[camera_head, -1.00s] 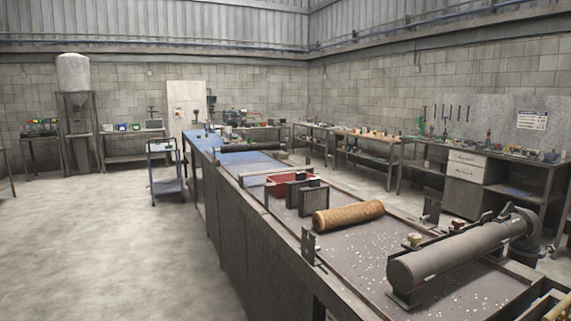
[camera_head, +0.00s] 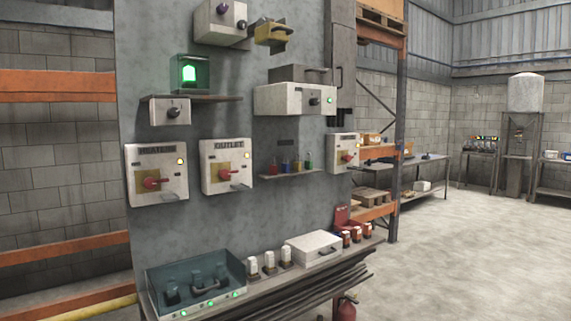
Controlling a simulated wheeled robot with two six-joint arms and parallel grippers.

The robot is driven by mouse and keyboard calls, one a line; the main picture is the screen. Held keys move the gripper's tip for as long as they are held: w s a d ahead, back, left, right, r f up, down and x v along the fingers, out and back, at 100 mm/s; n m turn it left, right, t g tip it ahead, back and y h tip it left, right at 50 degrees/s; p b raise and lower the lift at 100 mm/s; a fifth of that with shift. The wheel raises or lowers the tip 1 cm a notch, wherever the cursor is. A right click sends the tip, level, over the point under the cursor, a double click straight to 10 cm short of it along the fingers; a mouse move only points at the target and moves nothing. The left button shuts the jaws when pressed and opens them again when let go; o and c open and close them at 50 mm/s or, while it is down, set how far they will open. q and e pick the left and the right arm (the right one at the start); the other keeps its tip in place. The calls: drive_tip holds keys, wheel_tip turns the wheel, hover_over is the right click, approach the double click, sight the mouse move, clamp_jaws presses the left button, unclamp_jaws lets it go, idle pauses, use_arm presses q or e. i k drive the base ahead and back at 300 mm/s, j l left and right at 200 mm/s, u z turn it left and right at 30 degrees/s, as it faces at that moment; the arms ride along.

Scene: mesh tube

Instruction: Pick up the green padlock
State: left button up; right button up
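A small green item (camera_head: 309,164), which looks like the green padlock, stands at the right end of a narrow shelf (camera_head: 291,174) on the grey wall panel. A blue one (camera_head: 297,165), a yellow one (camera_head: 285,166) and a dark red one (camera_head: 273,167) stand in a row to its left. They are too small to make out in detail. Neither of my grippers is in view.
Switch boxes labelled HEATER (camera_head: 157,174) and OUTLET (camera_head: 226,166) hang left of the shelf. A white box (camera_head: 296,99) is mounted above it. Below, a bench holds a teal tray (camera_head: 195,283) and a white case (camera_head: 313,248). Open floor (camera_head: 450,260) lies to the right.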

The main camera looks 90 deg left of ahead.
sight(308, 164)
drive_tip(key=u, duration=2.65)
drive_tip(key=i+l+z, duration=0.2)
drive_tip(key=i, duration=0.45)
